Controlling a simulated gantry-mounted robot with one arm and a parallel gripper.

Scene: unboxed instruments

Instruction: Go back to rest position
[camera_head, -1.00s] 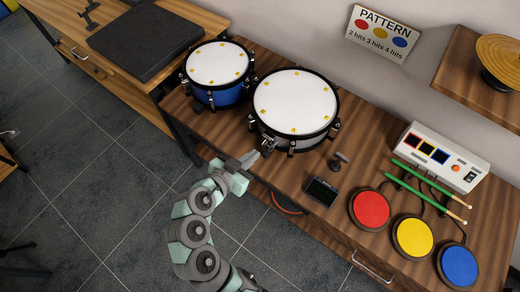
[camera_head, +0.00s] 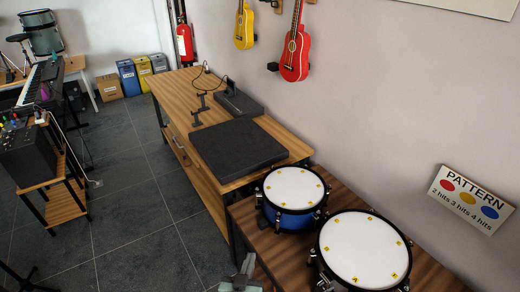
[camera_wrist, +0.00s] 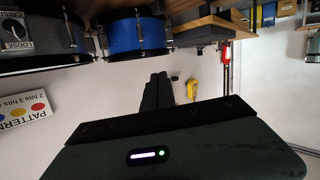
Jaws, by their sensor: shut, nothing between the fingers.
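My gripper (camera_head: 247,264) shows at the bottom edge of the head view, left of the drums, with most of the arm out of frame. In the wrist view its dark fingers (camera_wrist: 158,92) are together with nothing between them. A blue drum (camera_head: 293,188) with a white head stands on the wooden bench, up and right of the gripper. A larger drum (camera_head: 364,250) with a white head is to the right, partly cut off. The wrist view shows the scene upside down, with the blue drum (camera_wrist: 138,36) at the top.
A wooden desk (camera_head: 188,92) with a dark flat pad (camera_head: 238,149) stands beyond the drums. A red ukulele (camera_head: 295,52) and a yellow one (camera_head: 244,26) hang on the wall. A pattern sign (camera_head: 470,199) is at right. The dark tiled floor (camera_head: 125,215) is open at left.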

